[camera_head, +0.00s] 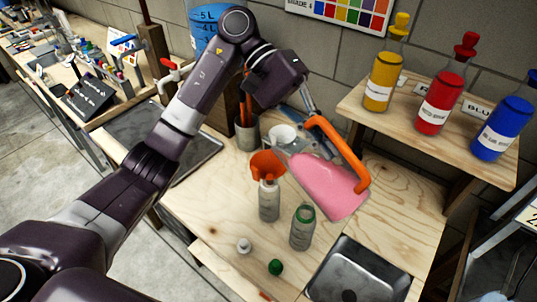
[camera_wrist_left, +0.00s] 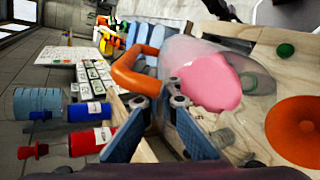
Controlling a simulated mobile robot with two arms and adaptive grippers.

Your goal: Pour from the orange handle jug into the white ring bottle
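The jug (camera_head: 327,181) is clear, holds pink liquid and has an orange handle (camera_head: 343,150). My left gripper (camera_head: 311,117) is shut on that handle; the wrist view shows the handle (camera_wrist_left: 133,76) between the fingertips (camera_wrist_left: 160,98). The jug is tilted, its base to the lower right and its mouth end to the upper left. No stream of liquid shows. The white ring bottle (camera_head: 269,205) stands upright on the table, left of the jug. An orange funnel (camera_head: 266,163) shows at its top; whether it is seated in the neck is unclear. My right gripper is not in view.
A green ring bottle (camera_head: 302,232) stands close to the right. A white cap (camera_head: 244,246) and a green cap (camera_head: 275,267) lie in front. A metal tray (camera_head: 358,275) is at front right. A shelf (camera_head: 400,128) bears yellow, red and blue bottles.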

